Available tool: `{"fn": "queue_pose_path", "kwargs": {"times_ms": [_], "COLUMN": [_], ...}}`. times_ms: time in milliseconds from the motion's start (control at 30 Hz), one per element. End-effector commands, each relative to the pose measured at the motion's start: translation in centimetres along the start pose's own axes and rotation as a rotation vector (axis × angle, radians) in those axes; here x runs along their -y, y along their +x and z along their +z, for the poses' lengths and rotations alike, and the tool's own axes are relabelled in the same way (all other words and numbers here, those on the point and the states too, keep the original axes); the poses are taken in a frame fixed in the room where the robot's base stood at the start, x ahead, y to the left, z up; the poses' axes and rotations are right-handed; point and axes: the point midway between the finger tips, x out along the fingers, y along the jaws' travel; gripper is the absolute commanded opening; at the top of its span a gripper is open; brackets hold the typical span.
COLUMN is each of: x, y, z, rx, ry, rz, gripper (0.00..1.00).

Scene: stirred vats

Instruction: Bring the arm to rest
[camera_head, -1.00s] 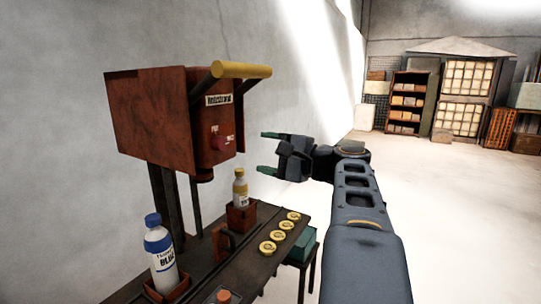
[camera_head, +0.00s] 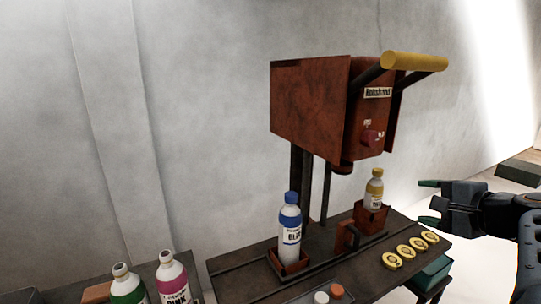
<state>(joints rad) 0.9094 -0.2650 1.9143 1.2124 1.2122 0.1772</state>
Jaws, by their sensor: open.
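My gripper (camera_head: 428,202) is at the right edge of the head view, with its two green-tipped fingers apart and nothing between them. It points left, beside the bench and the red machine (camera_head: 312,98). The rest of my arm runs out of the picture at the lower right.
The machine has a yellow handle (camera_head: 414,62). On the dark bench (camera_head: 235,284) are a blue-capped bottle (camera_head: 290,232), a yellow-capped bottle (camera_head: 374,190) and several yellow discs (camera_head: 404,252). Green (camera_head: 128,287) and pink (camera_head: 173,280) bottles stand at lower left. Floor shows at the right.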

Motion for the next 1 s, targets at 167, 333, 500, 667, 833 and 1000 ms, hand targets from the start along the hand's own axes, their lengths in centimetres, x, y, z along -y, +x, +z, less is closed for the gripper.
{"fn": "queue_pose_path", "kwargs": {"times_ms": [167,333,500,667,833,1000], "x": [-8.9,-14.2,-15.8,-15.3,-14.6,-14.6], "y": [2.1,1.5,0.6,0.6,0.8,0.8], "z": [4.0,9.2,13.4,16.7,18.4,18.4], "rx": [0.033,0.188,0.339,0.427,0.457,0.457], "ry": [-0.304,-0.772,-1.150,-1.289,-1.339,-1.339], "rz": [0.468,0.811,0.933,0.908,0.875,0.875], "gripper": [0.69,0.69,0.69,0.69,0.69,0.69]}}
